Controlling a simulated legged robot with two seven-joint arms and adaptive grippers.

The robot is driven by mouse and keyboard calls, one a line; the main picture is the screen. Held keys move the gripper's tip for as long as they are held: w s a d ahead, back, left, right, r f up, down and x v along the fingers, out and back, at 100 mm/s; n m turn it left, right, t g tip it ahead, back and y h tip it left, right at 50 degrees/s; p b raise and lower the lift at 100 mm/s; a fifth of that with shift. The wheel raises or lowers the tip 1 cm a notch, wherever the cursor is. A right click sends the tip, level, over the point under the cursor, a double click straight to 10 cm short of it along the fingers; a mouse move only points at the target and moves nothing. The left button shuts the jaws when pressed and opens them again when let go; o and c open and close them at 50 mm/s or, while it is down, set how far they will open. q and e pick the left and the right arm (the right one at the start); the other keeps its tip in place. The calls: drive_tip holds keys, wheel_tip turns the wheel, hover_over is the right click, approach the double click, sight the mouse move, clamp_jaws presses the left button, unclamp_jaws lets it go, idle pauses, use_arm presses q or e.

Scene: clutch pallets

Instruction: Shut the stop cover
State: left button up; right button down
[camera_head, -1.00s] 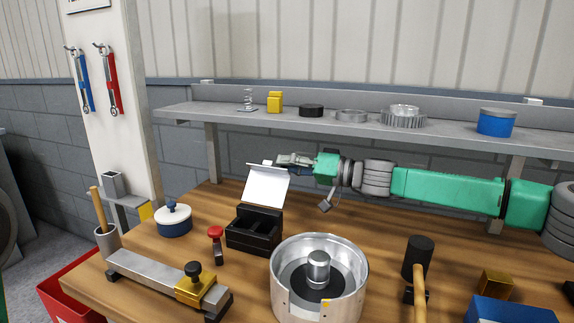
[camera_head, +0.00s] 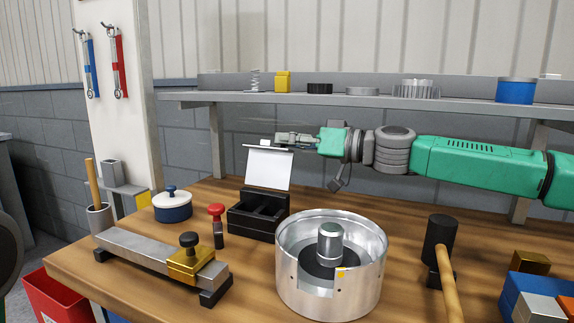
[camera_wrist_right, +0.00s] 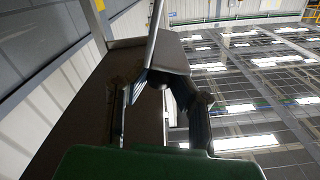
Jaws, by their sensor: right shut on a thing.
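A small black box (camera_head: 256,222) stands on the wooden bench, and its compartments show. Its white cover (camera_head: 268,168) stands up, open, at the back of the box. My right gripper (camera_head: 276,140) is at the cover's top edge, coming from the right, and is shut on the cover there. In the right wrist view a flat grey plate, which looks like the cover (camera_wrist_right: 168,55), is at the fingers (camera_wrist_right: 160,95). The exact contact is hard to make out. My left gripper is not in view.
A metal housing (camera_head: 372,270) stands just right of the box. A red-knobbed tool (camera_head: 217,225), a blue-and-white pot (camera_head: 172,208) and a bar with a gold clamp (camera_head: 190,262) are to the left. A shelf (camera_head: 350,100) with parts runs behind, above my right arm.

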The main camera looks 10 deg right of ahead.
drive_tip(key=shift+s+a+n+b, duration=0.35)
drive_tip(key=shift+s+n+b, duration=0.35)
drive_tip(key=shift+n+b, duration=0.45)
drive_tip(key=shift+r, duration=0.1)
